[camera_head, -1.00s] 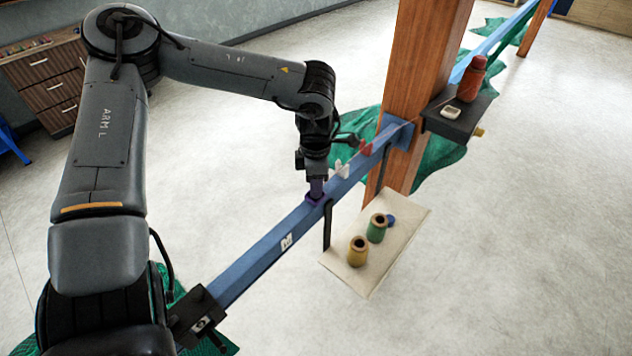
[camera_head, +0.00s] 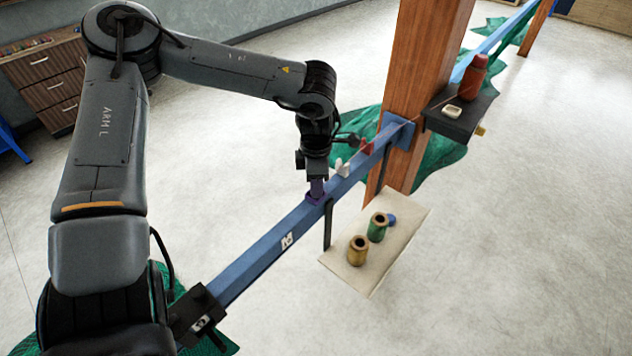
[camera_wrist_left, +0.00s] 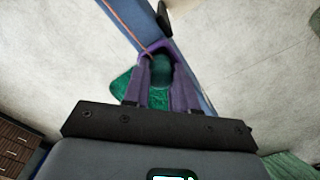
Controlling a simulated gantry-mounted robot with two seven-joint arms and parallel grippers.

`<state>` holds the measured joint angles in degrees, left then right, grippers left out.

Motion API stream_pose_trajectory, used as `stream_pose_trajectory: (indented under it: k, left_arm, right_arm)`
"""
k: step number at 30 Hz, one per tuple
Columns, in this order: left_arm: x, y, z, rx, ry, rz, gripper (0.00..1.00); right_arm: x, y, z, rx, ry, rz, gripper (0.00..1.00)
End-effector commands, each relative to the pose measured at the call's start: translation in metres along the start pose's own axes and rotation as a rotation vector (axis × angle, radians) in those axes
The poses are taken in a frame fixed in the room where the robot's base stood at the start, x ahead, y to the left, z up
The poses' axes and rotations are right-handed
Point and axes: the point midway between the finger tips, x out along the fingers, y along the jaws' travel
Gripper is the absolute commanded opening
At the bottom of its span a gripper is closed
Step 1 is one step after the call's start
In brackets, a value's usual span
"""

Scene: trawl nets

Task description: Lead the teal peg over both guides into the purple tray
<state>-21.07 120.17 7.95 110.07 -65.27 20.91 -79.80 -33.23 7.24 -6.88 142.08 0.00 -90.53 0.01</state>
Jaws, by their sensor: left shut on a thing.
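My left gripper (camera_head: 317,190) is over the blue beam, its fingertips down at the purple tray (camera_head: 315,200). In the left wrist view its purple fingers (camera_wrist_left: 160,88) are shut on the dark teal peg (camera_wrist_left: 160,70). The tray's purple rim (camera_wrist_left: 160,46) shows around the peg's far end; whether the peg touches the tray floor is hidden. An orange cord (camera_wrist_left: 122,25) runs from near the peg up and left. The white guide (camera_head: 341,169) and the red guide (camera_head: 366,147) stand on the beam beyond the tray. My right gripper is not in view.
The blue beam (camera_head: 262,250) runs up to a wooden post (camera_head: 420,60). A pale board (camera_head: 345,275) to its right holds a yellow spool (camera_head: 357,251) and a green spool (camera_head: 377,228). A dark shelf (camera_head: 440,122) carries a red bottle (camera_head: 472,80) and a small white dish (camera_head: 452,111).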

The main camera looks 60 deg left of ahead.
Motion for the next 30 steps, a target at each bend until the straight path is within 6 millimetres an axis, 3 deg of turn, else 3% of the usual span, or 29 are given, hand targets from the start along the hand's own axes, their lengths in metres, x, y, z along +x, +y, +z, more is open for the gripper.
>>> stream_pose_trajectory:
  k: [2,3,8,20,30]
  left_arm:
    - [0.002,0.000,0.000,0.000,0.001,0.000,0.00]
    - [0.001,0.000,0.000,0.000,0.000,0.000,0.33]
    - [0.001,0.000,0.000,0.000,0.000,0.000,0.56]
    - [-0.004,0.000,0.001,0.001,-0.001,0.002,0.56]
    - [-0.055,0.000,0.001,0.001,-0.003,0.004,0.56]
  right_arm:
    - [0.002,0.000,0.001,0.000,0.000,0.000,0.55]
    - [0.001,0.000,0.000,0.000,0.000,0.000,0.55]
    - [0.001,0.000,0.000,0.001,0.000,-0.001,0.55]
    - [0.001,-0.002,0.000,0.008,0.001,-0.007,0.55]
    - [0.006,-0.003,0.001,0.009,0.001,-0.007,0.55]
